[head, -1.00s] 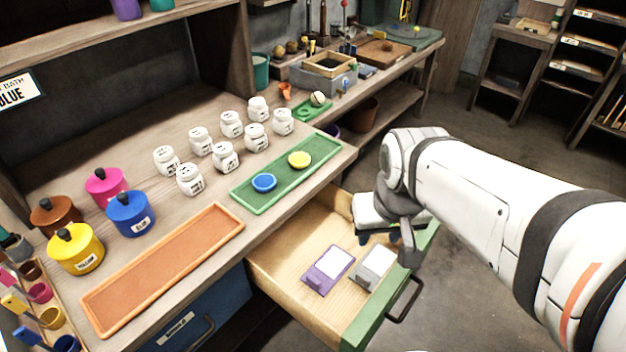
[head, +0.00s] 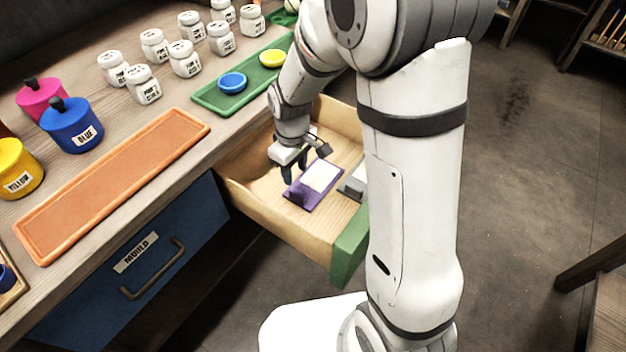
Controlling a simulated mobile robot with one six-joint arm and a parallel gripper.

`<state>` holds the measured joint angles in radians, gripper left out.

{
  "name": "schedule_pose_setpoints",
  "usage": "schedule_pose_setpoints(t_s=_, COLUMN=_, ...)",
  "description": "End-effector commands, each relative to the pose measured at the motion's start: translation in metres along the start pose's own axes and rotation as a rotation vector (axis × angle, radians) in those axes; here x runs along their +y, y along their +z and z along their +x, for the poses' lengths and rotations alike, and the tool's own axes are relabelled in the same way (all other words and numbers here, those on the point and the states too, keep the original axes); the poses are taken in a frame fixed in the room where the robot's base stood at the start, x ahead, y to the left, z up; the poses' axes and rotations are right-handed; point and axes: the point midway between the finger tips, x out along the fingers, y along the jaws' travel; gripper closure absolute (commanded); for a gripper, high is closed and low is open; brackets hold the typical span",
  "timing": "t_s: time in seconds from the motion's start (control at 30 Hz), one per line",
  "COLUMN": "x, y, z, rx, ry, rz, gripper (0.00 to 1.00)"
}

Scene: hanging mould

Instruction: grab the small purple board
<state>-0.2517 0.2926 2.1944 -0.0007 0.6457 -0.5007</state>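The small purple board (head: 325,194) lies flat in the open drawer, with a white panel on its upper face. My gripper (head: 294,175) is inside the drawer, just above and beside the board's left edge. Its two dark fingers point down and look spread apart, with nothing seen between them. Whether a fingertip touches the board cannot be told. A grey board (head: 352,187) lies to the right of the purple one, partly hidden behind my arm.
The drawer (head: 270,213) has wooden walls and a green front, close around the boards. Above it, the bench holds an orange tray (head: 112,187), a green tray (head: 210,100) with blue and yellow discs, several white jars and coloured pots. My arm hides the drawer's right part.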

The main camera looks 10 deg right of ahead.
Motion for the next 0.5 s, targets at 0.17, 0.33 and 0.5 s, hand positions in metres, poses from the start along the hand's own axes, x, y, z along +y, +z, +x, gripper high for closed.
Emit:
schedule_pose_setpoints(t_s=0.17, x=-0.002, y=-0.006, z=0.027, rx=-0.009, ry=-0.006, rz=-0.035, gripper=0.60)
schedule_pose_setpoints(t_s=0.33, x=-0.002, y=-0.006, z=0.044, rx=-0.009, ry=-0.006, rz=-0.035, gripper=0.60)
schedule_pose_setpoints(t_s=0.5, x=-0.003, y=-0.006, z=0.061, rx=-0.009, ry=-0.006, rz=-0.034, gripper=0.60)
